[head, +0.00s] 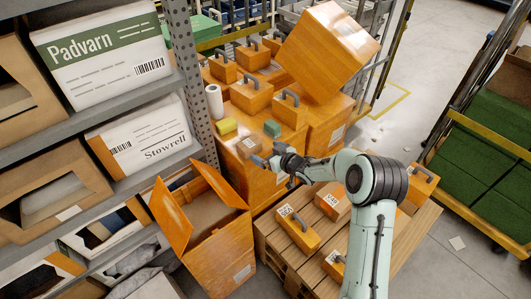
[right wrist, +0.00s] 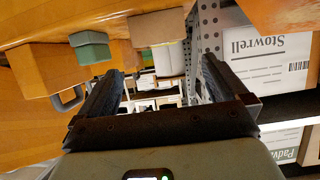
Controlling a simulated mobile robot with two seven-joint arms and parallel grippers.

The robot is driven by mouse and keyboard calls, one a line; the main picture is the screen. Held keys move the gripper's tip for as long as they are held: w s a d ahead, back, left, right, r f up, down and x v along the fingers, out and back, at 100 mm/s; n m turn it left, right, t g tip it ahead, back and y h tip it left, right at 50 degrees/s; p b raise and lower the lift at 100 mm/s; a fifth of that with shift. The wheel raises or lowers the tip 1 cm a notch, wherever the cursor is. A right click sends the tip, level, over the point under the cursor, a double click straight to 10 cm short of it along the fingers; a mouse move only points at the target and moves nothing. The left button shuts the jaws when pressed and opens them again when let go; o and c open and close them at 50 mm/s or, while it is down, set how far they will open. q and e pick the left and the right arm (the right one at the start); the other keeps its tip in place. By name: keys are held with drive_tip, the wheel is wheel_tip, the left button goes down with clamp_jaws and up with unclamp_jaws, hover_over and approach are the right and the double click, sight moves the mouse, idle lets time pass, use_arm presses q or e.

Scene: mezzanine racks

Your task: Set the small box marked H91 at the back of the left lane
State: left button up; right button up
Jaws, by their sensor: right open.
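I cannot read H91 on any box. A small brown box (head: 249,146) with a small white label sits at the front edge of a large orange box top. My right gripper (head: 270,162) is open and empty in front of that edge, just below the brown box and apart from it as far as I can tell. In the right wrist view its open fingers (right wrist: 162,90) have nothing between them. A small brown box (head: 332,201) and an orange handled box (head: 298,229), both labelled, stand on a wooden pallet (head: 275,251). Lane markings are not clear. My left gripper is not shown.
A yellow block (head: 227,126), a green block (head: 272,128) and a white roll (head: 214,102) share the orange top. A large tilted orange box (head: 328,50) rests behind. An open orange carton (head: 222,235) stands front left, beside the shelf rack.

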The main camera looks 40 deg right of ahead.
sight(249, 145)
drive_tip(key=p+x, duration=0.1)
drive_tip(key=x, duration=0.2)
drive_tip(key=p+x, duration=0.1)
drive_tip(key=x, duration=0.3)
drive_tip(key=shift+w+d+r, duration=0.1)
drive_tip(key=shift+w+r, duration=0.05)
drive_tip(key=shift+w, duration=0.2)
drive_tip(key=p+x, duration=0.1)
drive_tip(key=x, duration=0.1)
drive_tip(key=p+x, duration=0.1)
drive_tip(key=x, duration=0.1)
drive_tip(key=shift+w+f, duration=0.1)
drive_tip(key=shift+f, duration=0.35)
drive_tip(key=shift+w+f, duration=0.25)
drive_tip(key=shift+f, duration=0.05)
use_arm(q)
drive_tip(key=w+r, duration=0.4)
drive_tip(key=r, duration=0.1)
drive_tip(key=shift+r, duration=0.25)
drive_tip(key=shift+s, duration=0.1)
use_arm(e)
drive_tip(key=shift+s, duration=0.1)
